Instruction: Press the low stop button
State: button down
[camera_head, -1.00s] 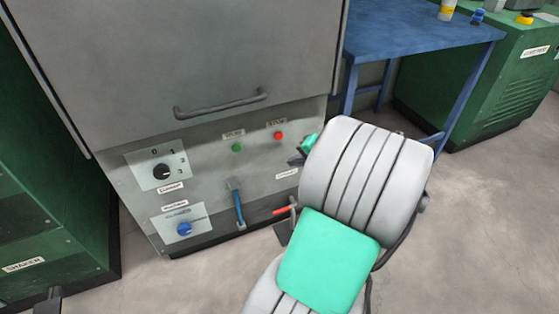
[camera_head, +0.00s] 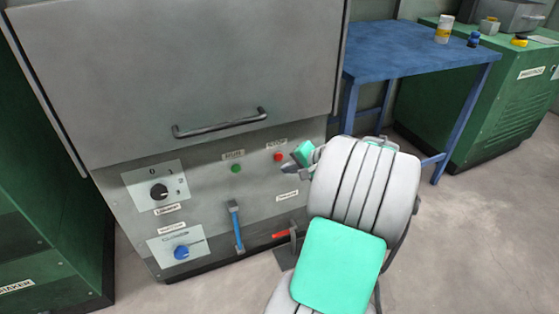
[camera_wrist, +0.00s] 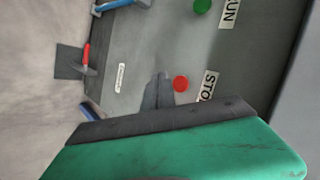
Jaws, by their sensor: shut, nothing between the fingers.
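The red stop button (camera_head: 279,157) is on the right of the grey machine's lower panel, under a small label. In the wrist view the red button (camera_wrist: 180,84) sits beside a label of which "STO" shows. My gripper (camera_head: 285,168) is shut and empty, just below and right of the button in the head view. In the wrist view its grey fingertips (camera_wrist: 157,78) are just left of the button. The button is uncovered in both views. I cannot tell whether the fingers touch the panel.
A green run button (camera_head: 236,168) is left of the stop button. A blue-handled lever (camera_head: 236,226), a black dial (camera_head: 159,191), a blue knob (camera_head: 181,252) and a red-handled lever (camera_head: 286,234) are nearby. A door handle (camera_head: 221,124) is above. A blue table (camera_head: 405,55) stands right.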

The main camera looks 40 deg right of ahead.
jog(key=shift+w+d, duration=0.3)
jog(key=shift+w, duration=0.6)
jog(key=shift+w+r+p, duration=0.1)
jog(key=shift+p, duration=0.25)
dwell(1.0)
jog(key=shift+w+d, duration=0.1)
jog(key=shift+w, duration=0.2)
jog(key=shift+w+d+p, duration=0.15)
jog(key=shift+w+p, duration=0.35)
jog(key=shift+w, duration=0.05)
dwell(0.6)
jog(key=shift+s+a+p, duration=0.3)
jog(key=shift+s+p, duration=0.1)
jog(key=shift+s, duration=0.55)
jog(key=shift+s+a+p, duration=0.25)
jog(key=shift+s+p, duration=0.05)
jog(key=shift+s, duration=0.5)
jog(key=shift+s+a+p, duration=0.2)
jog(key=shift+s+p, duration=0.05)
jog(key=shift+s, duration=0.55)
jog(key=shift+s+a+p, duration=0.25)
jog(key=shift+s+p, duration=0.05)
jog(key=shift+s, duration=0.5)
